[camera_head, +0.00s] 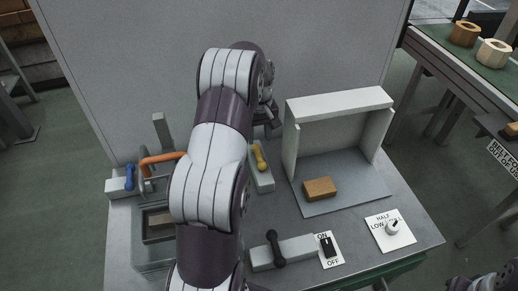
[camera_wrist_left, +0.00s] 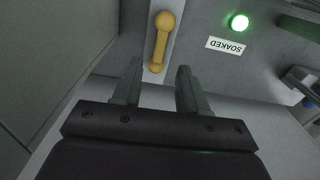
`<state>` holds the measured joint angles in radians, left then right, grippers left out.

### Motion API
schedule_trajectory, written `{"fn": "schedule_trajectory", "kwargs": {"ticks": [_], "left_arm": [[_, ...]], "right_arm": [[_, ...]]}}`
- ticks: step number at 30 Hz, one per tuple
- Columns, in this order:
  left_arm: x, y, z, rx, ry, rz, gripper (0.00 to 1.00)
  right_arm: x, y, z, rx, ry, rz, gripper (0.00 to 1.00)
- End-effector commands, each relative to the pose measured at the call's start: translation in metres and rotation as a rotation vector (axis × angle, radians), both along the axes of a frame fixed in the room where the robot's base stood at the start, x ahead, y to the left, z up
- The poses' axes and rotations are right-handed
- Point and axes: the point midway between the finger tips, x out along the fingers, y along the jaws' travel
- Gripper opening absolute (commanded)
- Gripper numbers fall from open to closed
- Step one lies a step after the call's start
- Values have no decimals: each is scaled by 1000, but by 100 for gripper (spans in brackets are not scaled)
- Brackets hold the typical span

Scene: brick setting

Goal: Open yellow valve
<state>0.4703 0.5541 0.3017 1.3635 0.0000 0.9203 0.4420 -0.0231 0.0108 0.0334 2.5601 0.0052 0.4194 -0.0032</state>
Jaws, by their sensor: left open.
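The yellow valve (camera_head: 260,158) is a small yellow lever on a light grey block, just right of my left arm in the head view. In the left wrist view the yellow valve (camera_wrist_left: 160,42) shows as a handle with a round knob at its upper end. My left gripper (camera_wrist_left: 157,85) is open, and the valve's lower end lies just beyond and between its two fingertips, with no contact visible. In the head view my left gripper (camera_head: 268,122) is partly hidden behind the arm. My right gripper cannot be made out; only a bit of my right arm shows at the lower right corner.
A blue valve (camera_head: 129,177) and an orange handle (camera_head: 160,158) are left of my arm. A black valve (camera_head: 275,248), a switch (camera_head: 327,247) and a dial (camera_head: 392,227) line the front. A brick (camera_head: 320,188) lies in an open box (camera_head: 340,104). A green light (camera_wrist_left: 239,22) glows beside a "SOAKED" label.

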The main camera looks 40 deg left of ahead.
Motion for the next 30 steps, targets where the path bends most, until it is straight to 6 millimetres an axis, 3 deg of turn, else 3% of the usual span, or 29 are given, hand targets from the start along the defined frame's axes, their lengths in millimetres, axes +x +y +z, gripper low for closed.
{"fn": "schedule_trajectory", "kwargs": {"ticks": [4,7,24,27,30], "left_arm": [[0,0,40,0,1,0,43],[0,0,48,-1,2,0,43],[0,0,47,0,1,-1,43],[3,2,41,15,-28,-74,43],[-24,-19,22,12,-20,-201,43]], "right_arm": [[0,0,21,0,0,0,43],[0,0,29,0,-1,0,43],[0,0,27,0,0,0,43],[0,0,27,0,0,0,43],[0,0,27,0,0,0,43]]}}
